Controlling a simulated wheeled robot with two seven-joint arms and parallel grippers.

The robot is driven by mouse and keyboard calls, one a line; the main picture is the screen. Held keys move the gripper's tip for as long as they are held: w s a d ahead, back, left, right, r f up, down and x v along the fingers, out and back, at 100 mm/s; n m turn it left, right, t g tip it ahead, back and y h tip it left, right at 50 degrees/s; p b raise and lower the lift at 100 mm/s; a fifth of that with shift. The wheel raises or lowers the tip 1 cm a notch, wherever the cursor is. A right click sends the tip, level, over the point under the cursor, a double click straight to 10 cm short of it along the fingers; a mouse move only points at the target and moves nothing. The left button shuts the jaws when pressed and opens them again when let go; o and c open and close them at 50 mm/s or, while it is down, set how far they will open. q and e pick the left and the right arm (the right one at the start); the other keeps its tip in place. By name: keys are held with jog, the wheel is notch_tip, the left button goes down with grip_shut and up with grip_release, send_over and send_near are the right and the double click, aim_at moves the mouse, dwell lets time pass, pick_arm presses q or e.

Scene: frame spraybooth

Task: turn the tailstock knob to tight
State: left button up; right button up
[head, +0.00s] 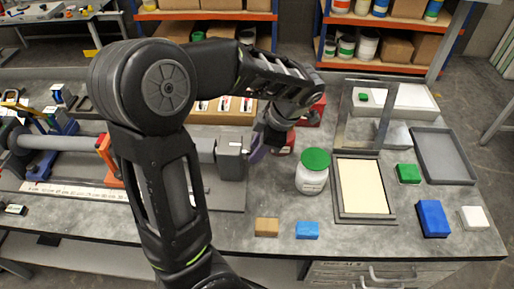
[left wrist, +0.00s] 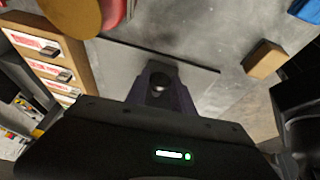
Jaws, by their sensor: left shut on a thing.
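The grey tailstock block (head: 231,158) stands at the right end of the lathe-like bench fixture in the head view. My left gripper (head: 259,148) is at its right face, with purple fingers low beside it. In the left wrist view the fingers (left wrist: 160,90) are closed around a small dark round part, the tailstock knob (left wrist: 157,82). Most of the knob is hidden by the fingers, and in the head view I cannot make it out. Its tight or loose setting cannot be read. My right gripper is in neither view.
A white jar with a green lid (head: 313,172) stands right of the gripper, red items (head: 313,112) behind it. A brown block (head: 267,227) and a blue block (head: 307,230) lie near the front edge. A framed cream panel (head: 362,187) and grey tray (head: 443,155) lie right.

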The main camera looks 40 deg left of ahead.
pick_arm(q)
grip_shut()
jog(key=g+h+p, duration=0.2)
jog(key=g+p, duration=0.1)
jog(key=m+g+h+p, duration=0.1)
jog(key=shift+w+a+f+g+p, duration=0.1)
jog(key=shift+w+a+g+p, duration=0.2)
jog(key=shift+w+p, duration=0.1)
dwell(0.4)
jog(key=o, duration=0.7)
grip_release()
